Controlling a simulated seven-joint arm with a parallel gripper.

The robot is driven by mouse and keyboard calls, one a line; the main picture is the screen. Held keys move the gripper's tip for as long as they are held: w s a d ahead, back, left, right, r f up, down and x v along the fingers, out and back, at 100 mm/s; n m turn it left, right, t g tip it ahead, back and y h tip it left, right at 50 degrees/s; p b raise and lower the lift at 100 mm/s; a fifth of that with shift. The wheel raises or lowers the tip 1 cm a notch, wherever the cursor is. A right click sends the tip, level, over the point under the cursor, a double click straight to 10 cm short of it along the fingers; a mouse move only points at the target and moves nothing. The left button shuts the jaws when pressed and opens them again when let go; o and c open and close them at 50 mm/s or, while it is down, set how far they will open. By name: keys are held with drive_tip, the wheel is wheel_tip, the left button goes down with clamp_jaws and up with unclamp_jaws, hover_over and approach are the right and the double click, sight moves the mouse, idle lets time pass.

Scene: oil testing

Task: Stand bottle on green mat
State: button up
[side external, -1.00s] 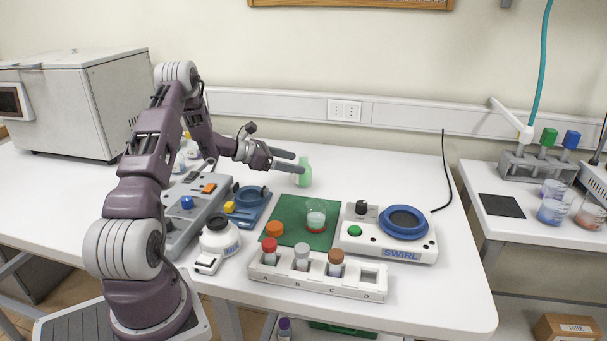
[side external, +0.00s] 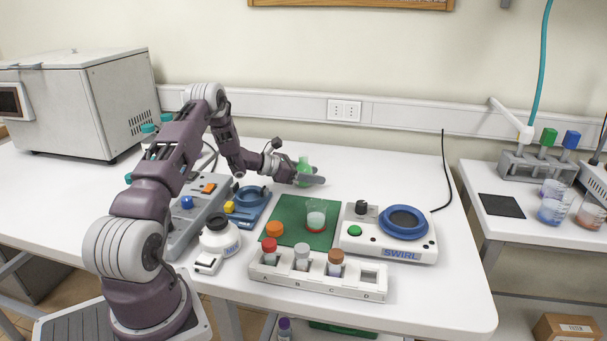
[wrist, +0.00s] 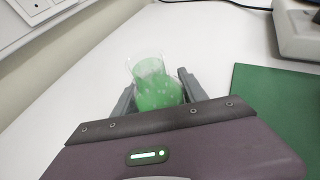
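The bottle (side external: 303,163) is clear glass with green liquid. In the side view it stands upright on the white table behind the mat, its lower part hidden by a finger. My gripper (side external: 308,179) reaches it low from the left, with the fingers on either side of it. In the wrist view the bottle (wrist: 157,88) sits between the two fingers (wrist: 156,82), very close to both; whether they press on it is unclear. The green mat (side external: 292,207) lies in front of the bottle, to the right in the wrist view (wrist: 275,105).
Table right of the bottle is clear.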

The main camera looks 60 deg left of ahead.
clamp_jaws()
wheel_tip(320, 180, up, 9)
drive_tip(key=s+d+r, duration=0.1)
drive_tip(key=s+d, duration=0.5)
drive_tip(key=d, duration=0.5)
drive_tip(key=f, duration=0.9)
drive_tip(key=shift+s+a+f, duration=0.15)
drive_tip(key=shift+s+a, duration=0.05)
